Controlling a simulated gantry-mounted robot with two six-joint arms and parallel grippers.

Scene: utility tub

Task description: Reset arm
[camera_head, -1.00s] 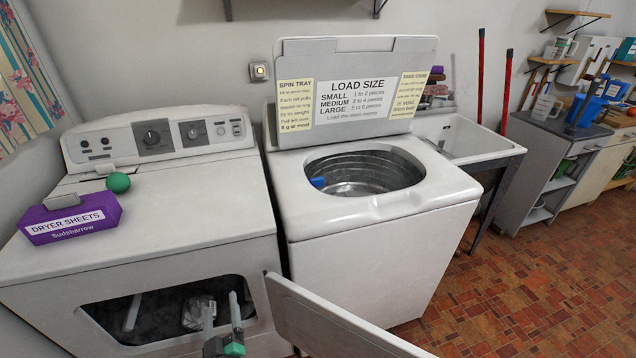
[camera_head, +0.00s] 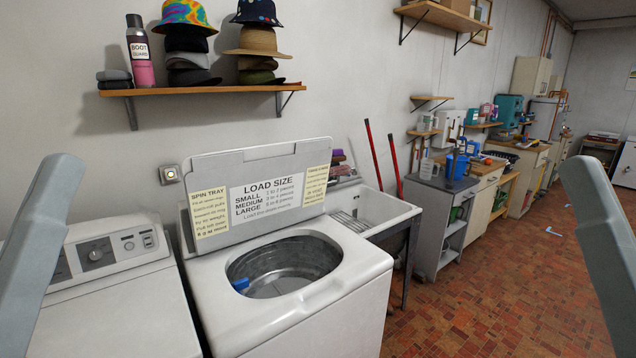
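Parts of my two arms show as grey links at the left and right edges of the head view, both raised. Neither gripper is in view, so whether they are open or holding anything is hidden. In front of me stands a white top-loading washer (camera_head: 307,312) with its lid (camera_head: 265,190) up and a LOAD SIZE sign on it. Its drum is open, and a small blue thing (camera_head: 240,284) lies at the drum's left side. A white dryer (camera_head: 125,310) stands to the left, partly covered by my arm.
A wall shelf (camera_head: 205,89) holds hats and a boot spray can (camera_head: 139,52). A utility tub (camera_head: 372,209) stands right of the washer, with red-handled tools behind it. Cabinets (camera_head: 432,218) line the wall further right. The tiled floor (camera_head: 500,290) at right is mostly clear.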

